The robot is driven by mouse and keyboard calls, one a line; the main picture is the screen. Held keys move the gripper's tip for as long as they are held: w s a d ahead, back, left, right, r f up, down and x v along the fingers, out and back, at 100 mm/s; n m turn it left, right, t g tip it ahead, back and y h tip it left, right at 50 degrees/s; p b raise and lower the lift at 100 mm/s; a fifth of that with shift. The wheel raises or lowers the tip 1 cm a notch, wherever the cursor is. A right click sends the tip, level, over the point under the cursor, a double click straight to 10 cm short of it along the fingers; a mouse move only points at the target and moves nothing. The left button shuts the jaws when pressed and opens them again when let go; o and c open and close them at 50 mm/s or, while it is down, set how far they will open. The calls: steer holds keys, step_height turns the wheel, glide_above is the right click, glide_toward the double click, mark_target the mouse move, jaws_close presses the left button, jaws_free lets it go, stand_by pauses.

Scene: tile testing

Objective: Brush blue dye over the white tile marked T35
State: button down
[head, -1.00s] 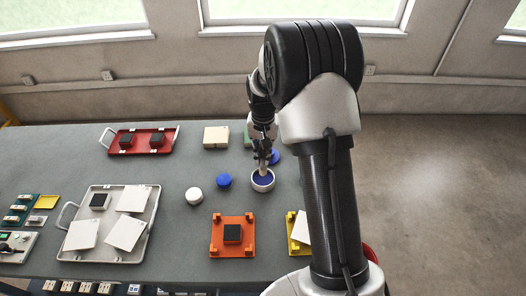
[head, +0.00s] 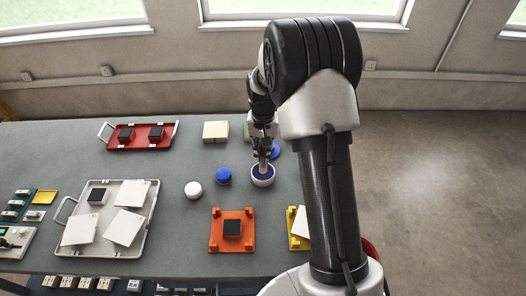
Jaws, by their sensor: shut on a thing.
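My gripper (head: 264,149) points down over a small white pot of blue dye (head: 262,182). It is shut on a pale-handled brush (head: 262,163), whose lower end is down in the pot. The bristles are hidden. White tiles lie in the white tray (head: 148,235) at the left: one at the upper right (head: 130,194), one at the lower left (head: 79,230) and one at the lower right (head: 125,227). Another white tile (head: 301,223) shows on a yellow holder (head: 293,240), partly hidden by my arm. No marking T35 is readable at this size.
An orange fixture (head: 217,244) with a black block stands in front of the pot. A blue round lid (head: 223,176) and a white one (head: 193,190) lie left of it. A red tray (head: 167,142) is at the back left.

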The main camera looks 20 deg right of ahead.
steer(key=shift+f, duration=0.6)
stand_by(1.1)
steer(key=shift+r, duration=0.1)
steer(key=shift+r+p, duration=2.35)
steer(key=shift+r, duration=1.1)
